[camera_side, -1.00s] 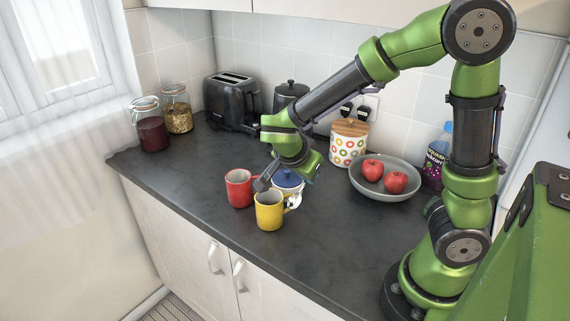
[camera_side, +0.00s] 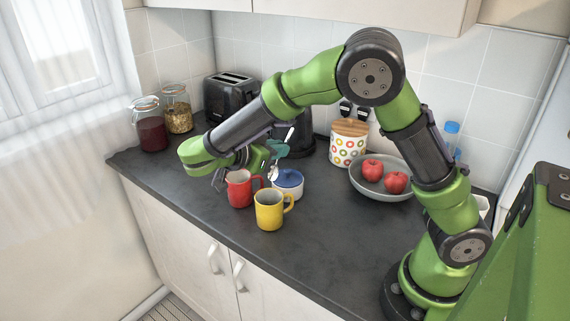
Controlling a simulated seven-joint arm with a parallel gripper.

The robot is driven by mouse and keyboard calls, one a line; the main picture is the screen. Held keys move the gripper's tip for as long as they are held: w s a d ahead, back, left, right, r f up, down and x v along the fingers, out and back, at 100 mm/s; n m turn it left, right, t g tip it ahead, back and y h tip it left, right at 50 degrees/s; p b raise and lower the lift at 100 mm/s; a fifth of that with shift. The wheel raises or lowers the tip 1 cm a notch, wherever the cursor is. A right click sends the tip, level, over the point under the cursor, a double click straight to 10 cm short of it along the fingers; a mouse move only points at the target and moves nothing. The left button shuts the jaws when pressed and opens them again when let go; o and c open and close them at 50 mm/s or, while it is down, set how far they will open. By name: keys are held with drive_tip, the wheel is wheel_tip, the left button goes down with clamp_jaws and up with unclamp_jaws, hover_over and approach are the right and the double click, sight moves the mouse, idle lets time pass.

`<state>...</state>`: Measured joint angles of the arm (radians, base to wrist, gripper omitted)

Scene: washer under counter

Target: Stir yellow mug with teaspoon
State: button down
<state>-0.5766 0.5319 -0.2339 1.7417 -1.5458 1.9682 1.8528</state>
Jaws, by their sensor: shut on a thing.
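The yellow mug (camera_side: 268,212) stands upright near the counter's front edge, its handle to the right. My gripper (camera_side: 276,150) is above and behind it, over the gap between the red mug and the blue-lidded pot. The gripper is shut on the teaspoon (camera_side: 274,173), which is held steeply tilted. The spoon's bowl end hangs below the jaws and its handle end shows above them. The spoon is apart from the yellow mug. The mug's inside is only partly visible.
A red mug (camera_side: 240,190) stands left of and behind the yellow mug. A grey bowl (camera_side: 375,190) of apples is to the right. The counter (camera_side: 320,240) right of the yellow mug is clear.

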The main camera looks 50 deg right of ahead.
drive_tip(key=shift+w+a+f, duration=0.1)
drive_tip(key=shift+a+f, duration=0.1)
drive_tip(key=shift+f, duration=1.7)
drive_tip(key=shift+w+a+f, duration=0.1)
drive_tip(key=shift+a+f, duration=0.1)
drive_tip(key=shift+f, duration=1.75)
drive_tip(key=shift+w+a+f, duration=0.1)
drive_tip(key=shift+a+f, duration=0.1)
drive_tip(key=shift+f, duration=1.7)
drive_tip(key=shift+f, duration=0.1)
